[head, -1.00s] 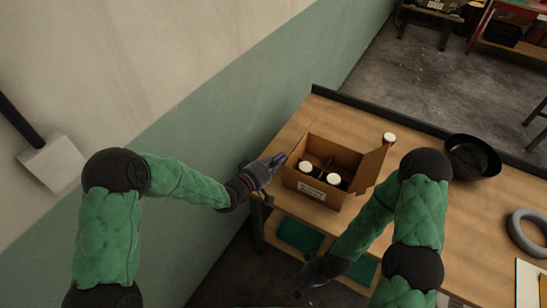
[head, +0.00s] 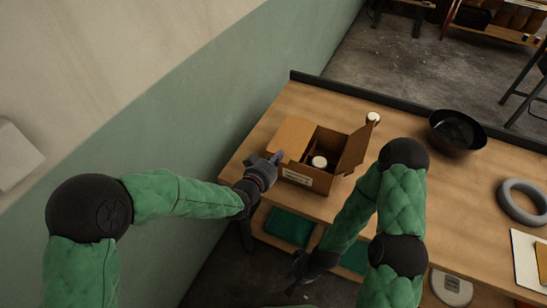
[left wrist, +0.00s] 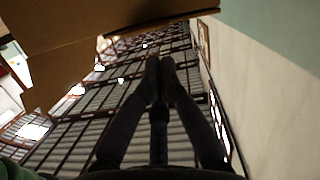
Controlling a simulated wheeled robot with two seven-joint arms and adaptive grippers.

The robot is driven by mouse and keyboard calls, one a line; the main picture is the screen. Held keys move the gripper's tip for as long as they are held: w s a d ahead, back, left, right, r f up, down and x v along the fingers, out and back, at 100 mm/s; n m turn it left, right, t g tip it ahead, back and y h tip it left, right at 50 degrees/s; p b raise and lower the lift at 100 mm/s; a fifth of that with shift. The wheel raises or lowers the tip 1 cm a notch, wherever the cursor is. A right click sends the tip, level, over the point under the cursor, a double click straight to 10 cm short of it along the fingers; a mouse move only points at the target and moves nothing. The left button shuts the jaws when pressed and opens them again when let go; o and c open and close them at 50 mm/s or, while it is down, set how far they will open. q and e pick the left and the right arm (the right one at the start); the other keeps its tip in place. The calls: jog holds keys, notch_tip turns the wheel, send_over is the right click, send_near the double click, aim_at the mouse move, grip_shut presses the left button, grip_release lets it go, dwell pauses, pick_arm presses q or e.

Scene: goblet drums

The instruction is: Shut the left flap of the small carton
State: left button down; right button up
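The small carton (head: 298,177) stands on the workbench with its top partly open. The right flap (head: 355,150) stands up and open. A white-capped bottle (head: 319,162) shows inside. My left gripper (head: 276,158) is at the carton's left side, close to the flap's outer edge; contact is unclear. In the left wrist view its fingers (left wrist: 160,68) are together and empty, with carton cardboard (left wrist: 90,30) above. My right gripper (head: 297,276) hangs low before the bench, its fingers unclear.
A capped bottle (head: 372,118) stands behind the carton. A black pan (head: 456,132) and a grey ring (head: 522,201) are on the right of the workbench (head: 425,190). The wall (head: 200,135) is close on the left. Green bins (head: 288,228) sit below.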

pick_arm(q)
jog(key=shift+s+d+f+b, duration=0.2)
jog(key=shift+d+f+b, duration=0.1)
jog(key=shift+f+b, duration=0.4)
pick_arm(e)
jog(key=shift+f, duration=0.95)
pick_arm(q)
jog(key=shift+r, duration=0.1)
